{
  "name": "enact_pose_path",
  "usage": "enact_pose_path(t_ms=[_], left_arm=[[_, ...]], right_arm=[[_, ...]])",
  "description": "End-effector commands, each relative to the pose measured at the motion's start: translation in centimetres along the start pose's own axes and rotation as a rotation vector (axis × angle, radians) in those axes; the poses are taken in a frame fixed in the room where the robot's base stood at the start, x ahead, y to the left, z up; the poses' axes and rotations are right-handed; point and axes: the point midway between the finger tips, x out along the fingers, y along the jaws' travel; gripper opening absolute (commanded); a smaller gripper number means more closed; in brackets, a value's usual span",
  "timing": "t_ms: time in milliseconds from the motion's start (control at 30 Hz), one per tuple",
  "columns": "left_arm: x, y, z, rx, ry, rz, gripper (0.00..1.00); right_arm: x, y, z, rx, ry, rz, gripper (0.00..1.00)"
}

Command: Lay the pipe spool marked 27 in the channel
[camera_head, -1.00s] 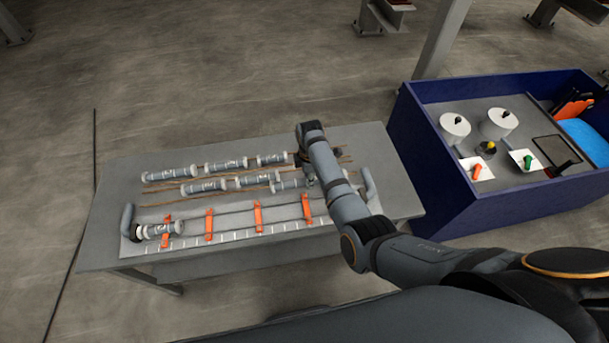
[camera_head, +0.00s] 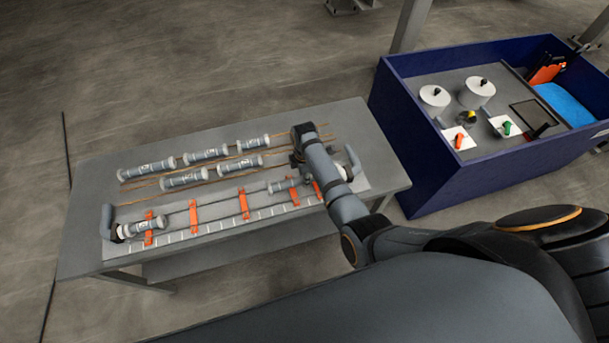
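The channel (camera_head: 219,210) is a long grey strip with orange cross straps along the table's front. One pipe spool (camera_head: 142,227) lies at its left end. My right gripper (camera_head: 303,181) is over the right part of the table, with its fingers mostly hidden behind my arm. It appears shut on a grey pipe spool (camera_head: 283,185), whose left end shows at the channel's rear edge; I cannot tell if it touches anything. Other spools lie on brown rails: three in the back row (camera_head: 206,154) and two in the front row (camera_head: 184,179). Their numbers are unreadable. My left gripper is not in view.
Grey upright end pieces stand at the channel's left end (camera_head: 107,221) and right end (camera_head: 353,161). A blue-walled bin (camera_head: 430,170) with white cylinders and coloured handles stands right of the table (camera_head: 85,240). The channel between its left spool and my gripper is clear.

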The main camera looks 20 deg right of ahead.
Motion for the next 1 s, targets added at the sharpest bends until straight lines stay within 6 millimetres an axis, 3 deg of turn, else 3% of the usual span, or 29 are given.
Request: enact_pose_path(t_ms=[67, 233, 667, 700, 900, 1000], left_arm=[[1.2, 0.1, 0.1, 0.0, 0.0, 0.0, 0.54], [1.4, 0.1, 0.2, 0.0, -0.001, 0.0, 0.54], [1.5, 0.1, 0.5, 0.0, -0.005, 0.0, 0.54], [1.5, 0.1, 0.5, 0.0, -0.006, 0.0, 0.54], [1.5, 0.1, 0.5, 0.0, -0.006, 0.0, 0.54], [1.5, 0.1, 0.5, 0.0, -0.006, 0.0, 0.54]], right_arm=[[1.1, 0.0, 0.0, 0.0, 0.0, 0.001, 0.0], [1.9, 0.1, 0.0, 0.0, 0.0, 0.0, 0.0], [2.3, 0.1, 0.0, 0.0, 0.0, 0.0, 0.0], [2.3, 0.1, 0.0, 0.0, 0.0, 0.0, 0.29], [2.3, 0.0, 0.0, 0.0, 0.0, 0.0, 0.54], [2.3, 0.0, 0.0, 0.0, 0.0, 0.0, 0.54]])
